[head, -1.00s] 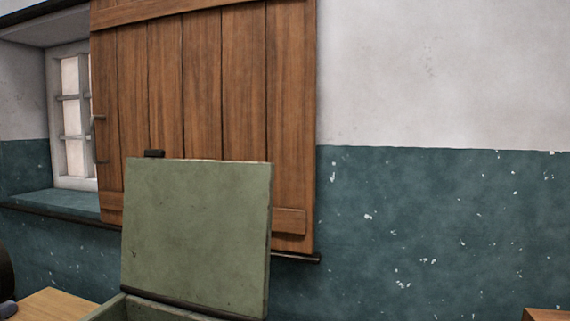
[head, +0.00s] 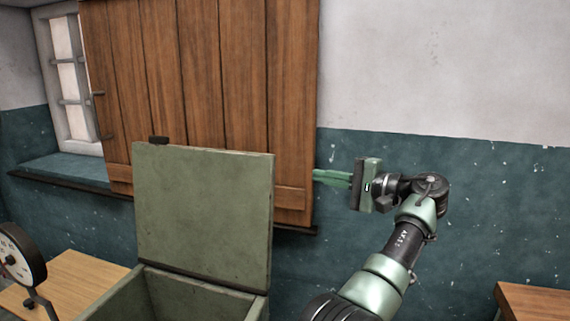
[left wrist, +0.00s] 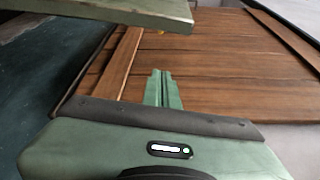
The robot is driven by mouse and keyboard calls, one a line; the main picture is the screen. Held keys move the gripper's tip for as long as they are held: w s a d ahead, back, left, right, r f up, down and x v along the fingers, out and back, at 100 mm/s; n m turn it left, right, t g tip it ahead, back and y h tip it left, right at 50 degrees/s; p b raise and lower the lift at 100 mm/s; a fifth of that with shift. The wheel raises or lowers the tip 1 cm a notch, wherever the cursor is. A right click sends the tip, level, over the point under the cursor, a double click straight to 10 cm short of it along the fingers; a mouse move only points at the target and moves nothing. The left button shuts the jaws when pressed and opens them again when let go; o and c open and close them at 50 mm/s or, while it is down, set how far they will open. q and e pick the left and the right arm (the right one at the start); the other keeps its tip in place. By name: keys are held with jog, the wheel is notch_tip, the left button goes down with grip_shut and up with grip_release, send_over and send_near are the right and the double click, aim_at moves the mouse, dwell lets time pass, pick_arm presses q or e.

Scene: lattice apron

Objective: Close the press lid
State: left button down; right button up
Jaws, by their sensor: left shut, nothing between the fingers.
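The press is a green box (head: 148,295) with its lid (head: 203,205) standing open, nearly upright, at the back of the box. A pale green slab (left wrist: 110,12), which looks like the lid, crosses the upper left there. My right gripper is not in view.
A brown plank shutter (head: 215,80) is behind the lid, its right edge close to my left fingertips. A dial gauge (head: 15,255) and a wooden top (head: 75,280) are at lower left. A wooden surface (head: 540,300) is at lower right.

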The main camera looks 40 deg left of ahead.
pick_arm(q)
jog(key=s+a+p, duration=0.3)
jog(key=a+p, duration=0.1)
jog(key=a, duration=0.4)
jog(key=shift+s+a, duration=0.25)
jog(key=shift+a, duration=0.1)
jog(key=shift+a+r, duration=0.1)
